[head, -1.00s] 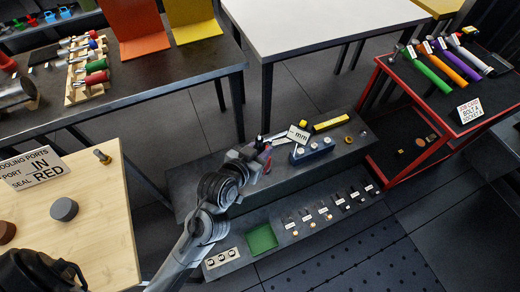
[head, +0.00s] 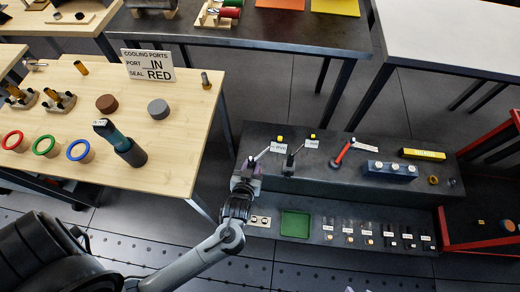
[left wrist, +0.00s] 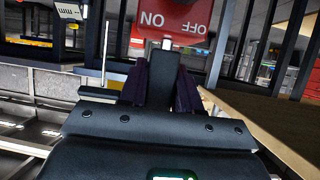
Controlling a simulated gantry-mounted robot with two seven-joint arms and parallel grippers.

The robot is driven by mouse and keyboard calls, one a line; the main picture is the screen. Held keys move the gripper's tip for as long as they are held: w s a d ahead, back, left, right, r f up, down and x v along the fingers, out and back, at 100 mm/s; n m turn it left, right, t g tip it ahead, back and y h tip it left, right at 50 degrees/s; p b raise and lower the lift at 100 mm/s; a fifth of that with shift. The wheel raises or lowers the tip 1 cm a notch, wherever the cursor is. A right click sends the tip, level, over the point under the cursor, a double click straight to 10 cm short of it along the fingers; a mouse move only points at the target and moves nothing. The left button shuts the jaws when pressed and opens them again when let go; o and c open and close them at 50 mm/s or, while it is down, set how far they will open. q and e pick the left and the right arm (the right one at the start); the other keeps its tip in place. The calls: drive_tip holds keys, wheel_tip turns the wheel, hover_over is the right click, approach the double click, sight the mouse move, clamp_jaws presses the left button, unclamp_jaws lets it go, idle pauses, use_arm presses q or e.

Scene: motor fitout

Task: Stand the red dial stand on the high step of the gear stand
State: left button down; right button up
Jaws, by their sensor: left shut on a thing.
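My left gripper (head: 248,170) is at the left end of the dark two-step gear stand (head: 400,196), over its near left part. In the left wrist view its fingers (left wrist: 166,85) are shut at a red body with ON and OFF lettering, which I take for the red dial stand (left wrist: 185,18); the lettering is upside down. The hand hides this red body in the head view. A red-armed piece with a white tag (head: 342,151) stands on the high step, apart from the gripper. My right gripper is not in view.
Tagged pieces with yellow tips (head: 297,152), a blue block (head: 390,170) and a yellow bar (head: 423,154) occupy the high step. The low step holds a green tray (head: 295,224) and several small tagged parts. A wooden table (head: 180,140) stands close on the left.

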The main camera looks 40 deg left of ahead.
use_arm(q)
drive_tip(key=s+a+f+y, duration=0.1)
drive_tip(key=s+f, duration=0.4)
drive_tip(key=f, duration=0.1)
drive_tip(key=shift+n, duration=0.4)
drive_tip(key=b+x, duration=0.7)
drive_tip(key=x, duration=1)
drive_tip(key=shift+f+b, duration=0.3)
drive_tip(key=shift+f, duration=0.25)
idle(0.4)
drive_tip(key=shift+w+a, duration=0.1)
drive_tip(key=shift+w, duration=0.05)
idle(0.5)
drive_tip(key=shift+p, duration=0.5)
idle(0.9)
